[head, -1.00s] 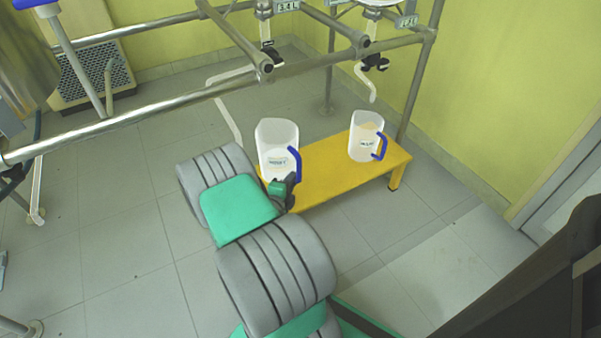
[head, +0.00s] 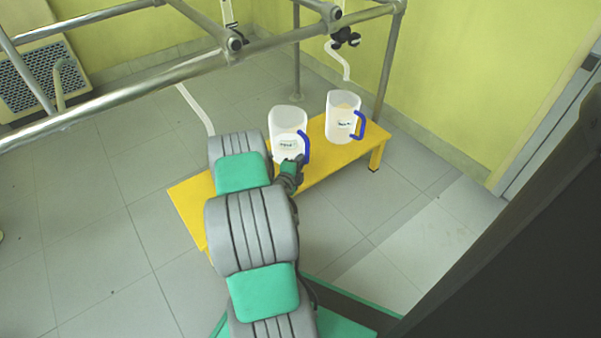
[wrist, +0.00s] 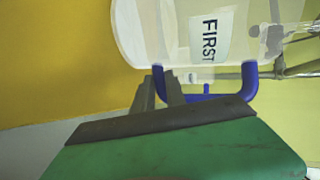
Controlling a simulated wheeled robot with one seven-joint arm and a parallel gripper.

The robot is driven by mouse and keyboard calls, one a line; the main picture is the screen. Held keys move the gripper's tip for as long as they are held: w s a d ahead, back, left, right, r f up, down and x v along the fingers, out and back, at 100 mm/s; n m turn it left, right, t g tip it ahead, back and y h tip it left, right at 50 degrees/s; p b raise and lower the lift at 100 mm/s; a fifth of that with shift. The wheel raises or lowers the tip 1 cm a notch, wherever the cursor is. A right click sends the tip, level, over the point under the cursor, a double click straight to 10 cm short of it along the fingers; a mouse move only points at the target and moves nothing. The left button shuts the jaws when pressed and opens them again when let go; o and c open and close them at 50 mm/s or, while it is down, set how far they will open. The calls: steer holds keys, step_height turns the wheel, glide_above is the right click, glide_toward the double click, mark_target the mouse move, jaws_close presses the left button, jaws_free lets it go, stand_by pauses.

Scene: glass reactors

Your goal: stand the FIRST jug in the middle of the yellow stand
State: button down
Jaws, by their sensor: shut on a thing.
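The FIRST jug (head: 289,122) is a clear white jug with a blue handle. Its label reads plainly in the wrist view (wrist: 210,38). My gripper (head: 298,163) is shut on the blue handle, with its two dark fingers (wrist: 162,90) at the handle in the wrist view. The jug looks upright, over the middle part of the yellow stand (head: 190,203); I cannot tell whether its base touches the top. A second similar jug (head: 341,112) with a blue handle stands on the right part of the stand. My arm hides part of the stand.
A metal pipe frame (head: 130,96) runs behind and above the stand, with a valve (head: 346,38) and pale hoses (head: 196,108) hanging from it. A grey vent unit (head: 40,75) is at the far left. Tiled floor is clear at left and front right.

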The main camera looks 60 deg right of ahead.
steer(key=f+b, duration=0.1)
steer(key=f, duration=0.1)
steer(key=d+f+b, duration=0.1)
steer(key=f, duration=0.1)
steer(key=shift+r, duration=0.15)
steer(key=c, duration=1.8)
jaws_free()
steer(key=shift+a+f, duration=0.1)
steer(key=shift+f, duration=0.1)
steer(key=o, duration=0.4)
steer(key=shift+o, duration=0.2)
